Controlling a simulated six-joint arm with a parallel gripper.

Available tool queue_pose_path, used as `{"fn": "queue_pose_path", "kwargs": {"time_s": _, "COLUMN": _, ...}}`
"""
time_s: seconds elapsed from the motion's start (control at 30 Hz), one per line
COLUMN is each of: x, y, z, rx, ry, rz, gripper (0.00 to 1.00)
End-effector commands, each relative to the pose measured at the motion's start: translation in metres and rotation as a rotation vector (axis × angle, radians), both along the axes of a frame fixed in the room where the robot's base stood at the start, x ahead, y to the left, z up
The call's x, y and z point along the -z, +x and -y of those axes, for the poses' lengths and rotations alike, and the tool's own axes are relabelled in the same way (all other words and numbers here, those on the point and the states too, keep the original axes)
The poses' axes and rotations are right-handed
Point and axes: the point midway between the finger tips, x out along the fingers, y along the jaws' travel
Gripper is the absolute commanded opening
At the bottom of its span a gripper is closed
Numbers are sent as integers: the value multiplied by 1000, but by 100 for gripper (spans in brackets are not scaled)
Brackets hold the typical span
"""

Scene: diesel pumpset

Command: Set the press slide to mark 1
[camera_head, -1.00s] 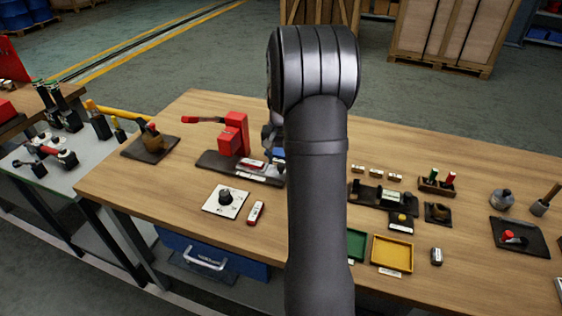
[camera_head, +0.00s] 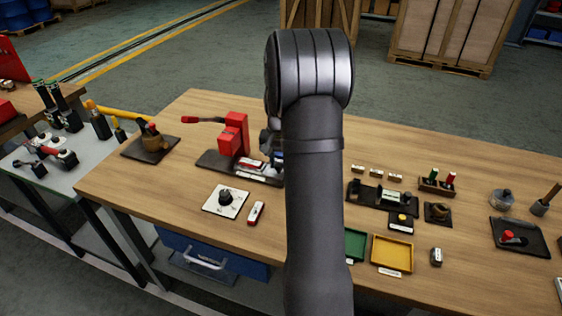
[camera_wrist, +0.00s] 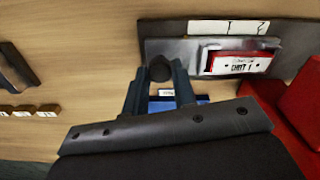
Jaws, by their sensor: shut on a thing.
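The red press (camera_head: 234,136) stands on a dark base (camera_head: 212,161) at the left of the bench. In the wrist view the grey slide (camera_wrist: 185,52) lies along the base, with a red-framed white plate (camera_wrist: 240,63) on it. A white scale strip (camera_wrist: 228,27) with marks 1 and 2 runs beside it, next to the plate. My gripper (camera_wrist: 160,78) is shut on a dark round knob (camera_wrist: 160,67) at the slide's end away from the press. In the head view my arm mostly hides the gripper and knob.
A blue part with a white label (camera_wrist: 180,98) lies below the fingers in the wrist view. A white dial plate (camera_head: 226,202) and a small red-and-white block (camera_head: 256,212) sit in front of the press. Green and yellow trays (camera_head: 392,268) are to the right.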

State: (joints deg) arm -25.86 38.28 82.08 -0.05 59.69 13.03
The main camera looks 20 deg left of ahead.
Motion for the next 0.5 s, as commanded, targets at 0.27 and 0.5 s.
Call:
{"fn": "queue_pose_path", "kwargs": {"time_s": 0.27, "x": -1, "y": 0, "z": -50, "rx": -4, "ry": 1, "rz": 2, "gripper": 0}}
{"fn": "queue_pose_path", "kwargs": {"time_s": 0.5, "x": -1, "y": 0, "z": -53, "rx": -1, "ry": 1, "rz": 1, "gripper": 0}}
